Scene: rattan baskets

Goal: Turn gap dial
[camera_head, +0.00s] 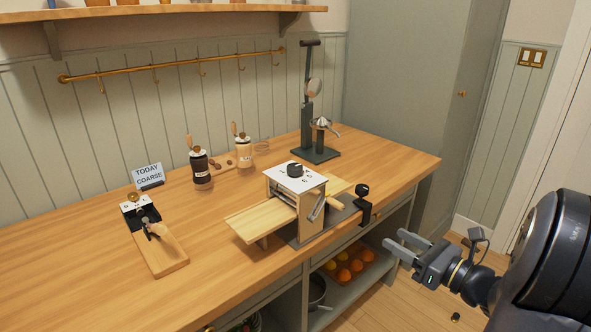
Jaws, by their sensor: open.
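My gripper (399,245) is open and empty. It is to the right of the machine, in front of the counter edge, apart from the dial.
A clamp (363,204) with a black knob sits at the counter edge beside the machine. Two grinders (200,168) and a tall press (309,120) stand behind. A slicer-like board (155,240) and a "TODAY COARSE" card (148,177) are at left. Oranges (345,268) lie on a shelf below.

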